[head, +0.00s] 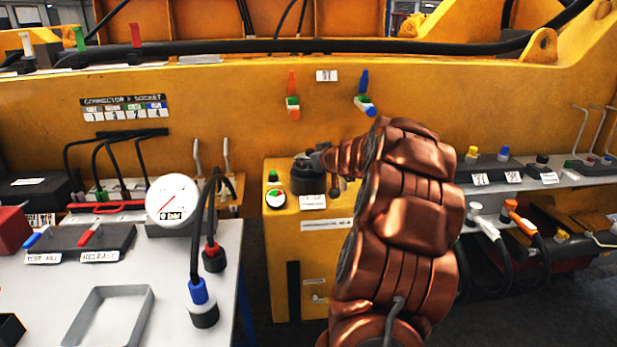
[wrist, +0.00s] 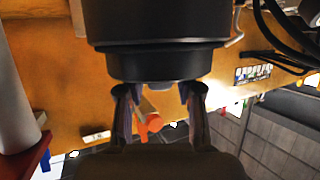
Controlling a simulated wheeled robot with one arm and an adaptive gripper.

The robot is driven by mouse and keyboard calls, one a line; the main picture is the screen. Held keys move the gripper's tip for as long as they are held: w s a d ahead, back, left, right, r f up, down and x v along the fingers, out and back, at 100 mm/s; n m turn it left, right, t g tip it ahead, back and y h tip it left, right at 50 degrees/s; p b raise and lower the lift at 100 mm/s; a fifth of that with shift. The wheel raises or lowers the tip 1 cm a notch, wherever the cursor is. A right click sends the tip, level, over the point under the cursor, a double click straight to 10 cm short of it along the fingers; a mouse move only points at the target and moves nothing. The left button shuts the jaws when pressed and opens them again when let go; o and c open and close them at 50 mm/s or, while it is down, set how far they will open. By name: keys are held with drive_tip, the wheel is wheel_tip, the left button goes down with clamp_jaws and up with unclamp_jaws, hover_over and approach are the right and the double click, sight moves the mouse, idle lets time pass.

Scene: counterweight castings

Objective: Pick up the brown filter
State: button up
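A dark, nearly black round canister (head: 308,181) stands on top of the yellow cabinet in the head view. In the wrist view the same dark stepped cylinder (wrist: 160,30) fills the top middle, with a short stub on its lower end. I cannot tell whether it is the brown filter; no clearly brown filter shows. My gripper (wrist: 160,98) has its two fingers apart, one on each side near the stub, with no visible contact. In the head view my gripper (head: 318,156) is at the canister's top, partly hidden by my copper-coloured arm.
A small dark-capped piece (head: 542,159) sits on the right shelf beside blue and yellow caps. A gauge (head: 172,201) and a grey tray (head: 112,314) are on the left table. Orange (head: 293,110) and blue (head: 364,105) levers stick out of the yellow wall behind.

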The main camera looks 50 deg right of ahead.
clamp_jaws()
idle(0.6)
